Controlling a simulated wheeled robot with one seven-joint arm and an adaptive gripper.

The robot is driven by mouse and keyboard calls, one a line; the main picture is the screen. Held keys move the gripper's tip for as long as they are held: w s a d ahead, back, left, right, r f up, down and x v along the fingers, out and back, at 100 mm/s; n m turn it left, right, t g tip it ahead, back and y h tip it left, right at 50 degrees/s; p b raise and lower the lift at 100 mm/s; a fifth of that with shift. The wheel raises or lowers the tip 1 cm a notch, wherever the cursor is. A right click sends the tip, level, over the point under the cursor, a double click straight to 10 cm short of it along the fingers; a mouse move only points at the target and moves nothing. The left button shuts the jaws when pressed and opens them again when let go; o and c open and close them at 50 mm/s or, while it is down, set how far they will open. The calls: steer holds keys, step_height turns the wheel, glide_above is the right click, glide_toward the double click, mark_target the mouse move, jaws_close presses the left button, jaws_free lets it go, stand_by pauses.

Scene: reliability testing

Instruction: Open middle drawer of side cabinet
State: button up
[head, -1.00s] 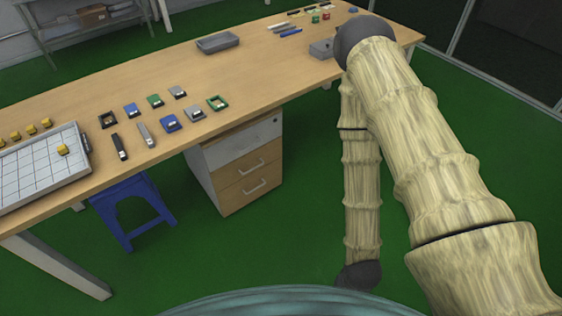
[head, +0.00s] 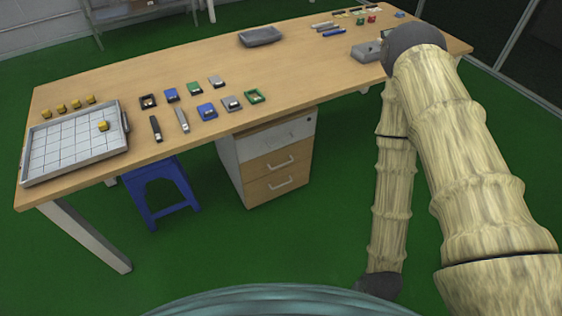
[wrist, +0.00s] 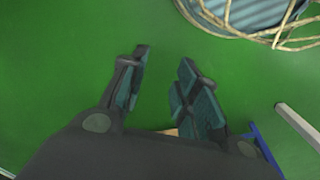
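The side cabinet (head: 230,163) stands under the table, with a white top drawer (head: 278,139) and two wood-coloured drawers below it. The middle drawer (head: 277,164) has a pale bar handle (head: 281,162) and looks shut. My gripper (wrist: 165,75) shows in the wrist view, its two teal-padded fingers apart with nothing between them, above green floor. In the head view my arm hangs down at the right, clear of the cabinet, and the gripper itself cannot be made out. A small strip of wood colour shows behind the fingers in the wrist view.
The long wooden table (head: 200,85) carries a white grid tray (head: 75,145), small coloured parts and a grey tray (head: 261,36). A blue stool (head: 160,190) stands left of the cabinet. Green floor (head: 310,235) is open in front of the cabinet.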

steer(key=w+a+f+n+t+b, duration=0.2)
steer(key=w+f+n+t+b, duration=0.2)
steer(key=w+f+b, duration=0.7)
steer(key=n+t+y+b, duration=0.9)
steer(key=n+t+b, duration=0.5)
steer(key=n+b, duration=0.95)
glide_toward(282, 165)
steer(key=w+a+m+b, duration=0.1)
steer(key=w+b, duration=0.1)
steer(key=w, duration=0.1)
steer(key=w+a+r+m+b, duration=0.1)
steer(key=w+b, duration=0.1)
steer(key=w, duration=0.1)
steer(key=w+a+m+b, duration=0.1)
steer(key=w+a+b, duration=0.1)
steer(key=w, duration=0.1)
steer(key=shift+a+r+m+b, duration=0.1)
steer(key=shift+r+m+b, duration=0.2)
steer(key=shift+m+b, duration=0.05)
jaws_close()
